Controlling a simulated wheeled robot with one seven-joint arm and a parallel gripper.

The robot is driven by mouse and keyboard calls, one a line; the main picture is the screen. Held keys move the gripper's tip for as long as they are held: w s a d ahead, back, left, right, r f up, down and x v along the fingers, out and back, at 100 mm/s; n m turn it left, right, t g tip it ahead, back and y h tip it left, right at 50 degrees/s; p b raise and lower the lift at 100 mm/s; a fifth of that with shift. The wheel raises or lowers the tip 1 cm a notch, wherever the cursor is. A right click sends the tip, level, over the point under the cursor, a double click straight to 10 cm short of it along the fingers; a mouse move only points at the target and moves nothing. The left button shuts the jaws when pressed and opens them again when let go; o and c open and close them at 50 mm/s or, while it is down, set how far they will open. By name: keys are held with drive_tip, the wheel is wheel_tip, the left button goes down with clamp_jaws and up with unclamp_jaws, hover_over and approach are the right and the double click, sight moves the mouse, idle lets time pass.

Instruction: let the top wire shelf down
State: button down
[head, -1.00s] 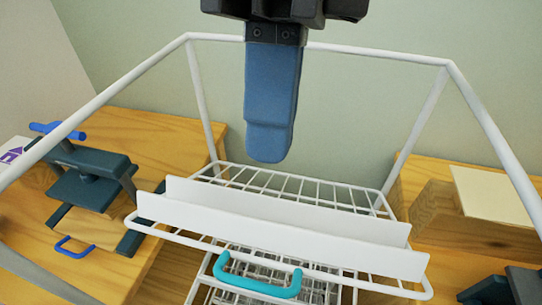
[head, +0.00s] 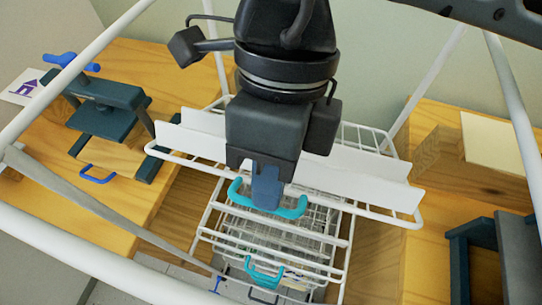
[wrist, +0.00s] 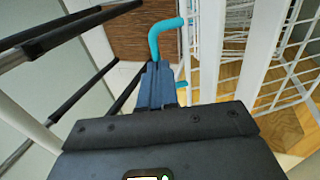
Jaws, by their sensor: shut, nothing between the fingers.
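The top wire shelf (head: 385,217) is a white wire rack with long white flat strips across it and a teal handle (head: 297,210) at its front edge. The strips run across the middle of the head view. My gripper (head: 267,190) has its blue fingers pointing down at the teal handle's middle. In the wrist view my fingers (wrist: 157,84) are together and empty, beside the teal handle (wrist: 154,42). I cannot tell whether they touch it. My wrist hides the shelf's middle in the head view.
A lower rack with a second teal handle (head: 265,274) sits below. White frame bars (head: 72,72) surround the rack. Wooden blocks (head: 440,160) and a dark device (head: 512,255) are at right.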

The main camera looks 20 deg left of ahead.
drive_tip(key=shift+f, duration=0.1)
drive_tip(key=s+f+b, duration=0.1)
drive_tip(key=b, duration=0.1)
drive_tip(key=f+t+b, duration=0.1)
drive_tip(key=f+b, duration=0.1)
drive_tip(key=shift+s, duration=0.35)
drive_tip(key=shift+s+f+t+b, duration=0.3)
drive_tip(key=shift+s+f+b, duration=0.1)
drive_tip(key=shift+b, duration=0.2)
drive_tip(key=shift+r, duration=0.15)
